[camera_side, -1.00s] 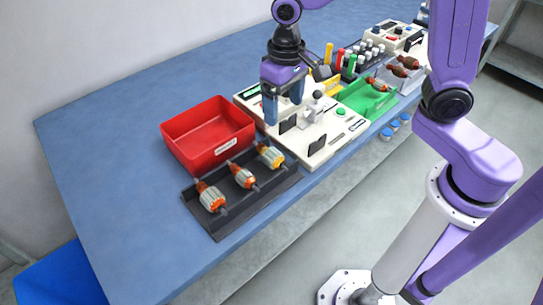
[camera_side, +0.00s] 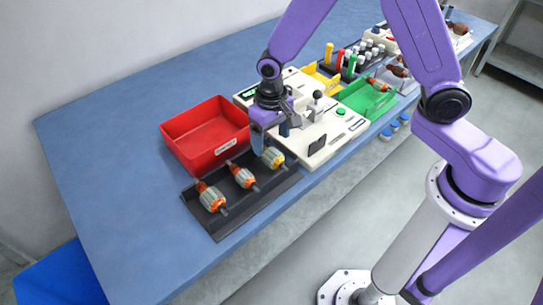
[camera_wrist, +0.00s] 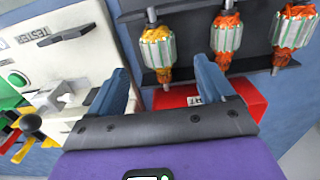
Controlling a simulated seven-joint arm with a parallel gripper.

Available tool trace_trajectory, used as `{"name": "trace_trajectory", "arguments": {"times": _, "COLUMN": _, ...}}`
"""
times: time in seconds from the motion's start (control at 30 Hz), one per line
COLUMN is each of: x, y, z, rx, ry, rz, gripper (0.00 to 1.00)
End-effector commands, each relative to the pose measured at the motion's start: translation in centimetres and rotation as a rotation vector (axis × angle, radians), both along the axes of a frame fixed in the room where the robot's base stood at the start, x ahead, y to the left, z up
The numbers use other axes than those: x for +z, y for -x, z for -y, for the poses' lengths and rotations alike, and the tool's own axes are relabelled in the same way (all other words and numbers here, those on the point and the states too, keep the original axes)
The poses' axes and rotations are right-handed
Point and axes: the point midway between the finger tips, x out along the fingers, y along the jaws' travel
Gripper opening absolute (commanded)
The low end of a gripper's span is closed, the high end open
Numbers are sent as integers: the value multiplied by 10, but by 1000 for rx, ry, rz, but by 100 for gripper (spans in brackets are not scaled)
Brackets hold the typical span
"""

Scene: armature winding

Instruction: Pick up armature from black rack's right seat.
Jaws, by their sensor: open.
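The black rack (camera_side: 240,211) holds three armatures lying in a row. The armature in the right seat (camera_side: 272,157) has a pale ribbed core with yellow-orange windings; in the wrist view (camera_wrist: 157,46) it lies ahead of the gap between my fingers. The middle armature (camera_side: 242,175) and left armature (camera_side: 211,198) have orange windings. My gripper (camera_side: 271,144) is open and empty, pointing down close above the right-seat armature. In the wrist view its two blue fingers (camera_wrist: 161,70) are spread apart. Whether they touch the armature I cannot tell.
A red bin (camera_side: 205,135) stands directly behind the rack. The white tester (camera_side: 325,125) with levers stands close on the right of the rack. A green tray (camera_side: 368,98) and a yellow bin (camera_side: 325,80) lie farther right. The blue table is clear at left.

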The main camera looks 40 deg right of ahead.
Motion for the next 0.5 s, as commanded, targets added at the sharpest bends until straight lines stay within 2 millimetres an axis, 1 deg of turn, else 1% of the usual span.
{"name": "trace_trajectory", "arguments": {"times": 0.03, "x": -6, "y": 0, "z": 0, "rx": 0, "ry": 1, "rz": -1, "gripper": 82}}
{"name": "trace_trajectory", "arguments": {"times": 0.1, "x": -10, "y": 0, "z": 0, "rx": 0, "ry": 1, "rz": -1, "gripper": 82}}
{"name": "trace_trajectory", "arguments": {"times": 0.27, "x": -17, "y": 0, "z": 0, "rx": -1, "ry": 0, "rz": 0, "gripper": 82}}
{"name": "trace_trajectory", "arguments": {"times": 0.37, "x": -27, "y": 0, "z": 1, "rx": -1, "ry": 1, "rz": -2, "gripper": 82}}
{"name": "trace_trajectory", "arguments": {"times": 0.5, "x": -46, "y": -1, "z": 2, "rx": -1, "ry": 2, "rz": -2, "gripper": 82}}
